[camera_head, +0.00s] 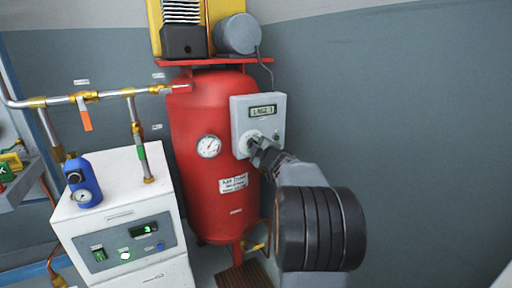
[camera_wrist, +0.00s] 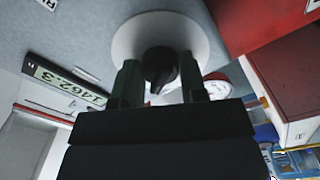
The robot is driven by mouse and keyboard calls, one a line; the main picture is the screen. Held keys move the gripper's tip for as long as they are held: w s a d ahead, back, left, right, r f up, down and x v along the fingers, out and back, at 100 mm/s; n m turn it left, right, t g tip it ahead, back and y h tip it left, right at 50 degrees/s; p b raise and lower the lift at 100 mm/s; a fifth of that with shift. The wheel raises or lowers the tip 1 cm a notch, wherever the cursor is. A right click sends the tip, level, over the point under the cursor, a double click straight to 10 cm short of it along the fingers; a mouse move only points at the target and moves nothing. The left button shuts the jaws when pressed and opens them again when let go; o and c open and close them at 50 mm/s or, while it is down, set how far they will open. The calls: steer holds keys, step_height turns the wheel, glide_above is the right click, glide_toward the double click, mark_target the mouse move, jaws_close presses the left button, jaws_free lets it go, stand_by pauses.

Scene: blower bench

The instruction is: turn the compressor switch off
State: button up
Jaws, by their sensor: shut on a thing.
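The compressor switch is a dark rotary knob (camera_wrist: 160,66) on a round pale plate (camera_wrist: 190,32), mounted on the grey control box (camera_head: 240,107) of the red compressor tank (camera_head: 195,120). In the wrist view the knob sits between the fingers of my gripper (camera_wrist: 165,80), which are shut on it. In the head view my gripper (camera_head: 258,147) reaches the lower part of the box from the right and hides most of the knob. The knob's exact setting is hard to read. The box's display (camera_head: 263,111) is lit and shows in the wrist view too (camera_wrist: 62,84).
Pipes with an orange-handled valve (camera_head: 84,113) run along the wall. A round gauge (camera_head: 208,146) is on the tank. The wall at the right is clear.

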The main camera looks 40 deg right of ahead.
steer(key=o, duration=0.9)
steer(key=shift+s+a+p, duration=0.3)
steer(key=shift+s+p, duration=0.3)
steer(key=shift+s, duration=1.7)
steer(key=shift+s+a+p, duration=0.3)
steer(key=shift+s+p, duration=0.25)
steer(key=shift+s, duration=1.7)
steer(key=shift+s+a+p, duration=0.3)
steer(key=shift+s+p, duration=0.3)
steer(key=shift+s, duration=1.7)
